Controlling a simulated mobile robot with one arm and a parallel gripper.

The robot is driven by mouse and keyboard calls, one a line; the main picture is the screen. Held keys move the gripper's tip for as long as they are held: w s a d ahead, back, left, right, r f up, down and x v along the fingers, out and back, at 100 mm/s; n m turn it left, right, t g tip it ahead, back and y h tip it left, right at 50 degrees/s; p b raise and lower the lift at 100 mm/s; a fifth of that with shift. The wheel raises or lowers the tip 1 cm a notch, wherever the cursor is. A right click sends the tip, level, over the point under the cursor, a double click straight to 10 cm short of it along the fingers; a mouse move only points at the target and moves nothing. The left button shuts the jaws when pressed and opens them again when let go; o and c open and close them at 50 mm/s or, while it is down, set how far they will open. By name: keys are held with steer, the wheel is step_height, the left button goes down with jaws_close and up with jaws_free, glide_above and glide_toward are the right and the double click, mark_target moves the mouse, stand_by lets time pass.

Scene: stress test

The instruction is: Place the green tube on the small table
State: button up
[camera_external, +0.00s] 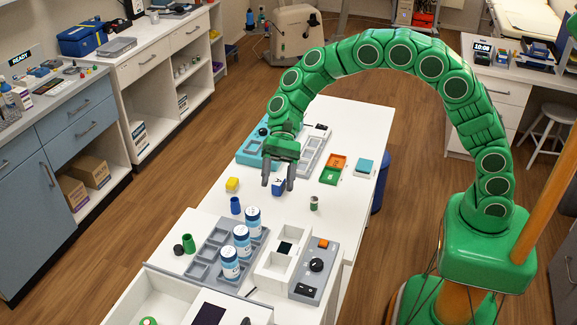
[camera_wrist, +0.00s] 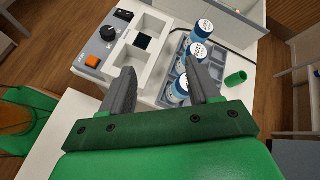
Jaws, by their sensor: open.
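My gripper (camera_external: 278,184) is open and empty, above the white table (camera_external: 222,203) near a blue cube (camera_external: 279,188). In the wrist view, my fingers (camera_wrist: 160,65) are spread apart, with part of the tray and white box behind them. I cannot tell for sure which surface is the small table.
The grey tray (camera_external: 213,243) holds several blue-and-white jars (camera_external: 242,240). A white box (camera_external: 275,265) and grey control box (camera_external: 314,272) stand right of it. A blue cylinder (camera_external: 235,205), yellow block (camera_external: 232,184) and small green-and-white cylinder (camera_external: 314,203) are nearby. Clear tabletop lies around the small cylinder.

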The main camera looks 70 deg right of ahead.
steer(key=s+d+r+n+h, duration=0.1)
steer(key=s+d+n+h, duration=0.2)
steer(key=s+d, duration=0.5)
steer(key=s+d+r+n+h, duration=0.1)
steer(key=s+d+n+h, duration=0.3)
steer(key=s+d, duration=0.5)
steer(key=s+d+r+n+h, duration=0.1)
steer(key=s+d+n+h, duration=0.2)
steer(key=s+d, duration=0.6)
steer(key=s+h, duration=0.1)
steer(key=s, duration=1.6)
steer(key=shift+d+n+t, duration=0.15)
steer(key=shift+n+t, duration=0.15)
steer(key=shift+t, duration=0.1)
